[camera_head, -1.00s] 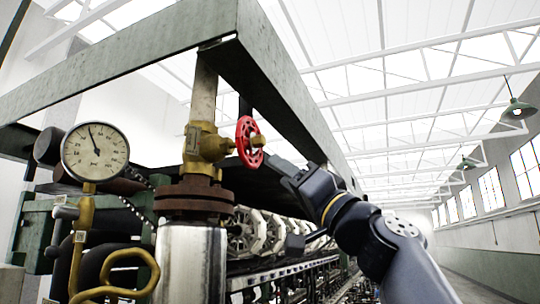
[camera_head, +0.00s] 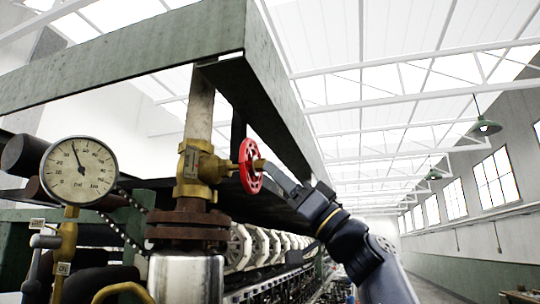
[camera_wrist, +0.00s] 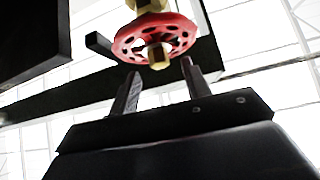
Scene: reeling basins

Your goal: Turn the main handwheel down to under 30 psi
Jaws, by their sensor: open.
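The red handwheel (camera_head: 250,166) sits on the right side of a brass valve (camera_head: 200,168) on a vertical pipe. In the wrist view the handwheel (camera_wrist: 180,35) shows its holed rim and brass centre nut. My gripper (camera_head: 268,168) is right beside the wheel in the head view. In the wrist view my gripper (camera_wrist: 160,74) is open, its two fingers pointing at the wheel, one on each side of the nut. I cannot tell whether they touch the rim. The round pressure gauge (camera_head: 78,170) is at left; its needle points just left of straight up, its numbers too small to read surely.
A green steel beam frame (camera_head: 215,40) runs above the valve and back along the right. A rusty flange (camera_head: 188,228) and a shiny cylinder (camera_head: 187,280) stand below the valve. A row of white reels (camera_head: 265,240) runs behind. The aisle at right is open.

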